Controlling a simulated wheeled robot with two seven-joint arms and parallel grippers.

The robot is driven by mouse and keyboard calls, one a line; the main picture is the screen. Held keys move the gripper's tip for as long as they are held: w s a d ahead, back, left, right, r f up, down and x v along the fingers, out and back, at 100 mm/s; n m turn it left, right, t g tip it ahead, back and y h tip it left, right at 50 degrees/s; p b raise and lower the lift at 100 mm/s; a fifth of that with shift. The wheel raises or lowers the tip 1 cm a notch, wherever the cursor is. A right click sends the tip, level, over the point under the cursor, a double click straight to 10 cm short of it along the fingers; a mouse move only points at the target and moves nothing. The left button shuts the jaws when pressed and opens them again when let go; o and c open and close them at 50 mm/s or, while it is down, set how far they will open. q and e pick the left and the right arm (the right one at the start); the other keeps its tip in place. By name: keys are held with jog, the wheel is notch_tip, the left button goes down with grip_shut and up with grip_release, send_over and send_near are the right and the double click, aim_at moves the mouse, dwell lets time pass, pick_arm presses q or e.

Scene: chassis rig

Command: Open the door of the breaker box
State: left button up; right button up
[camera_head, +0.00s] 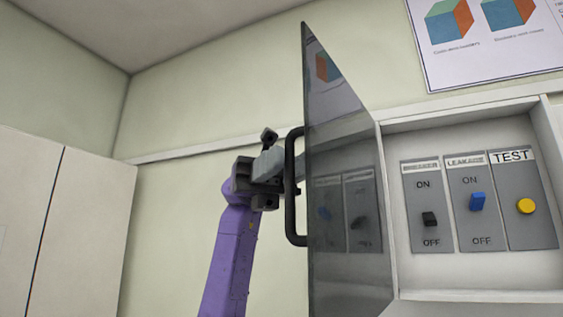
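The breaker box (455,294) is on the wall at the right, with its inside showing. Its dark, see-through door (345,240) stands swung out to the left, hinged at the box's left side and seen at a steep angle. A black bar handle (291,215) is on the door's outer left side. My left gripper (285,166), on a purple arm from below, is at the upper half of the handle. Its grey fingers overlap the handle; whether they grip it cannot be told. My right gripper is not in view.
Inside the box are a black breaker switch (429,219), a blue leakage switch (477,201) and a yellow test button (525,206). A poster (480,60) hangs above. Pale cabinets (80,230) stand at the left.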

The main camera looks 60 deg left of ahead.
pick_arm(q)
jog(key=w+a+p, duration=0.1)
jog(key=a+p, duration=0.3)
jog(key=a, duration=0.6)
jog(key=shift+w+a, duration=0.25)
jog(key=shift+f, duration=0.1)
